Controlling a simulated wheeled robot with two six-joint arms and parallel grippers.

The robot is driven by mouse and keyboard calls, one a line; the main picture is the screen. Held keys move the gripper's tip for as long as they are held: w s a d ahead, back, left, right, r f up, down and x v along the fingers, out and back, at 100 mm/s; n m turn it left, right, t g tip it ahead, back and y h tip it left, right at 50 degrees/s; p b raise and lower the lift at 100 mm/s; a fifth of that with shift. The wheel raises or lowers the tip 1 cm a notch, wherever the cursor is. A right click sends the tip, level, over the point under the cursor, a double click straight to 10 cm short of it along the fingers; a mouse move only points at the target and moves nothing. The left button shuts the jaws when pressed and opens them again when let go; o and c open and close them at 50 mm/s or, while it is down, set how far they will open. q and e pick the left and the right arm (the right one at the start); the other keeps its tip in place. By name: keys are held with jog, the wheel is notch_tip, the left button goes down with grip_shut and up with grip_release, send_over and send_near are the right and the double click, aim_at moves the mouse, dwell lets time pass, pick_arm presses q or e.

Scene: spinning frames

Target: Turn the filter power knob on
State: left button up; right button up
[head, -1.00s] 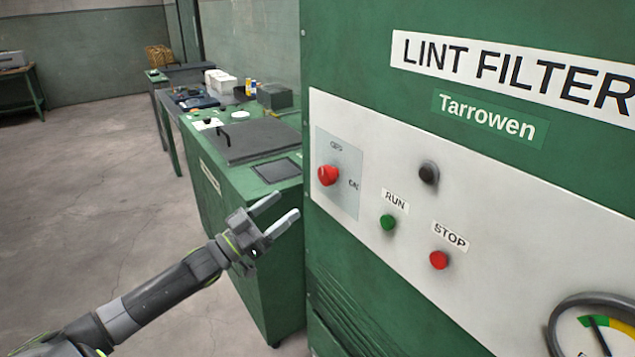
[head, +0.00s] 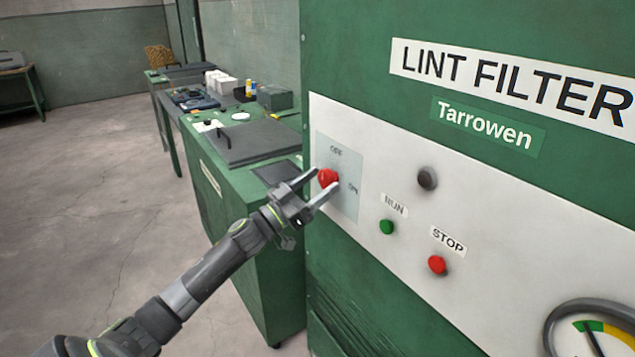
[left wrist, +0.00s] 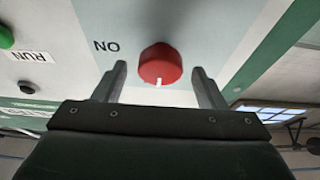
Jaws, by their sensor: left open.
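The red filter power knob (head: 328,177) sits on a pale grey plate (head: 349,202) on the lint filter panel, with OFF above it and ON to its lower right. My left gripper (head: 325,180) is open, its fingertips on either side of the knob. In the left wrist view the knob (left wrist: 160,62) shows between and just beyond the two fingers (left wrist: 160,76), apart from both. That view is upside down; the knob's white mark is at its lower edge, toward the OFF side, and the ON label is at left. My right gripper is not in view.
A green RUN button (head: 387,227), a red STOP button (head: 437,265) and a dark knob (head: 428,178) are right of the plate. A gauge (head: 597,335) is at lower right. A green bench (head: 235,190) stands behind my left arm. The floor at left is clear.

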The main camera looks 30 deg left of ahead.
pick_arm(q)
jog(key=c, duration=1)
jog(key=shift+m, duration=0.4)
jog(key=m+h, duration=0.1)
jog(key=m, duration=0.1)
jog(key=m+g+h, duration=0.1)
jog(key=m, duration=0.2)
jog(key=shift+a+g+h, duration=0.1)
jog(key=shift+g+h, duration=0.2)
jog(key=m+g+h, duration=0.1)
jog(key=m, duration=0.2)
jog(key=m+g+h, duration=0.1)
jog(key=m, duration=0.3)
jog(key=shift+w+r+m+g, duration=0.1)
jog(key=shift+m+g, duration=0.2)
jog(key=shift+g, duration=0.1)
jog(key=m+g, duration=0.2)
jog(key=m, duration=0.3)
jog(key=shift+a, duration=0.1)
jog(key=shift+r+m+g, duration=0.1)
jog(key=shift+m+g, duration=0.7)
jog(key=shift+m, duration=1.2)
